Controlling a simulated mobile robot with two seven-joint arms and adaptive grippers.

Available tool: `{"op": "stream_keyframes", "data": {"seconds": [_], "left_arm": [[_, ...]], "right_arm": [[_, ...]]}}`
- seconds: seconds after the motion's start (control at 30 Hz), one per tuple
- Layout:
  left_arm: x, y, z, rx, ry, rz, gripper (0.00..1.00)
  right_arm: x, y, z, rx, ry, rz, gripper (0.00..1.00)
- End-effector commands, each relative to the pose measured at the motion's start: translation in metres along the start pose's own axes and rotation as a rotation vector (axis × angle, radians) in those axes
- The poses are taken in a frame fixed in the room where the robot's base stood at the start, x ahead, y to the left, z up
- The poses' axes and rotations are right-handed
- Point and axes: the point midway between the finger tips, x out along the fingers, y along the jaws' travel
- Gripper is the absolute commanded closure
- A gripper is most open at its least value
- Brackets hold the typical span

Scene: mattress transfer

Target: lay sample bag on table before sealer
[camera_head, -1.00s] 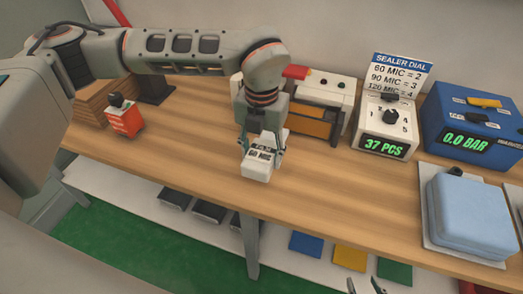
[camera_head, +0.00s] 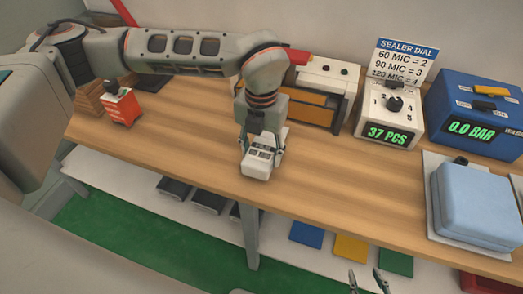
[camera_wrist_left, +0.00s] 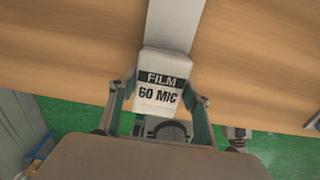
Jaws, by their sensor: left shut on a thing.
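The sample bag (camera_head: 257,166) is a small white packet with a dark label. In the left wrist view the bag (camera_wrist_left: 161,80) reads "FILM 60 MIC", and a pale strip extends beyond it over the wood. My left gripper (camera_head: 262,150) is shut on the bag, one finger on each side, near the table's front edge. Whether the bag touches the table (camera_head: 330,180) is hard to tell. The sealer (camera_head: 318,95), white with an orange-brown front and red handle, stands behind the gripper, partly hidden by my arm. My right gripper (camera_head: 368,281) shows only two separated fingertips at the bottom edge.
Right of the sealer stand a dial box (camera_head: 390,118) reading "37 PCS" and a blue unit (camera_head: 475,115) reading "0.0 BAR". A light-blue block (camera_head: 480,205) lies at the right. An orange-red box (camera_head: 121,107) stands left. Bare wood lies between the bag and dial box.

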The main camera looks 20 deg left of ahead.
Motion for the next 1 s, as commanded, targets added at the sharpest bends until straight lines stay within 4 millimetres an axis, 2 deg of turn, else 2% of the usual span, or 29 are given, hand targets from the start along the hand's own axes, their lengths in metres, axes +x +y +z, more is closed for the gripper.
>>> {"op": "stream_keyframes", "data": {"seconds": [0.63,0.67,0.7,1.0], "left_arm": [[0.015,0.0,0.0,0.0,0.0,0.0,0.76],[0.014,0.0,0.0,0.0,0.0,0.0,0.44],[0.013,0.0,0.0,0.0,0.0,0.0,0.34],[0.014,0.0,0.0,0.0,0.0,0.0,0.32]], "right_arm": [[0.002,-0.003,0.007,0.002,-0.006,-0.004,0.6],[0.002,-0.003,0.007,0.002,-0.006,-0.004,0.6],[0.002,-0.003,0.007,0.002,-0.006,-0.004,0.6],[0.002,-0.003,0.006,0.001,-0.005,-0.004,0.6]]}}
